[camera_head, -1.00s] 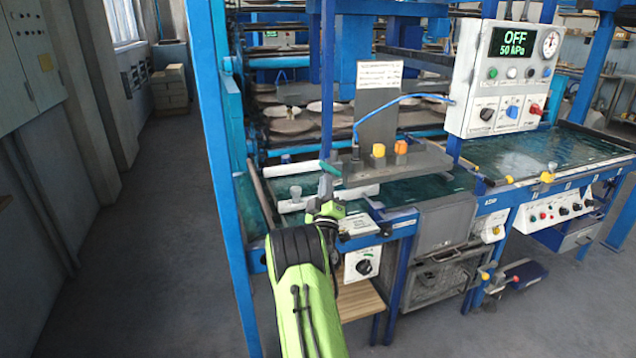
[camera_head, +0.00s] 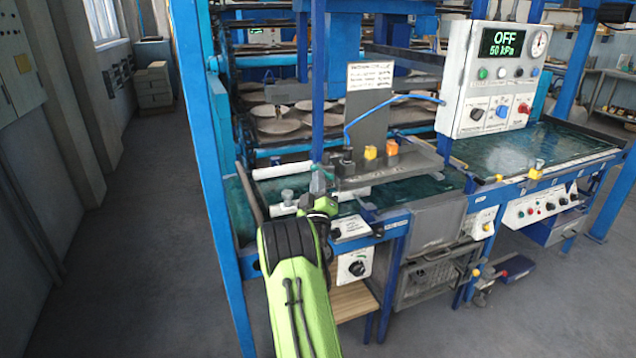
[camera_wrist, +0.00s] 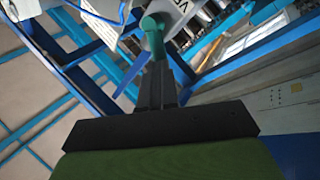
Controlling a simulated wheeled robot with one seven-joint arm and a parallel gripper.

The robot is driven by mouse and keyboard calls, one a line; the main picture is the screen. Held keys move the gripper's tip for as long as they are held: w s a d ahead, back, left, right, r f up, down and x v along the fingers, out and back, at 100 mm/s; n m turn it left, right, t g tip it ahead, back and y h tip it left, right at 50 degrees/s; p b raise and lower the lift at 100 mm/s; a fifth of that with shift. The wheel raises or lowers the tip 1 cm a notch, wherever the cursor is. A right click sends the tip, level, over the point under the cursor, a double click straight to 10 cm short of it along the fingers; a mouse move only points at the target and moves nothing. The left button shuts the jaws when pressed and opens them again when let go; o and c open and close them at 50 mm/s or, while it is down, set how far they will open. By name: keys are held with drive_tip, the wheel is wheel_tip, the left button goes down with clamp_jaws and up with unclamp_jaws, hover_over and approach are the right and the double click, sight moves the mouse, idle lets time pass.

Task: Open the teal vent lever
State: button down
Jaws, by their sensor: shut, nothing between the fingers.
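The teal vent lever (camera_head: 326,169) shows as a short teal bar just above and beyond my gripper (camera_head: 318,184) in the head view, by the left end of the green machine bed. In the wrist view a rounded teal lever end (camera_wrist: 153,24) stands at the tips of my black fingers (camera_wrist: 157,68). My gripper is shut with nothing between its fingers. The fingertips overlap the lever's lower part in the picture; I cannot tell whether they touch it. The lever's base is hidden.
A blue upright post (camera_head: 209,150) stands left of my arm. A control box reading OFF, 50 kPa (camera_head: 493,78) hangs further right. The floor at left (camera_head: 120,270) is clear.

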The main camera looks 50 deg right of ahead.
sight(325, 171)
drive_tip(key=shift+r+m, duration=0.2)
drive_tip(key=shift+m, duration=0.2)
drive_tip(key=m+g, duration=0.1)
drive_tip(key=m, duration=0.1)
drive_tip(key=d+r+m+g+p, duration=0.1)
drive_tip(key=m+g, duration=0.1)
drive_tip(key=m, duration=0.1)
drive_tip(key=s+r+m+g+y, duration=0.1)
drive_tip(key=m, duration=0.1)
drive_tip(key=shift+d+r+g, duration=0.2)
drive_tip(key=shift+r+g, duration=0.05)
drive_tip(key=shift+g, duration=0.05)
drive_tip(key=shift+s+d+r+m+g+y+p, duration=0.15)
drive_tip(key=shift+d+m+g+y, duration=0.2)
drive_tip(key=shift+m, duration=0.4)
drive_tip(key=shift+s+d+r+m+g+y+p, duration=0.15)
drive_tip(key=shift+m+y, duration=0.3)
drive_tip(key=shift+m, duration=0.3)
drive_tip(key=shift+f, duration=0.1)
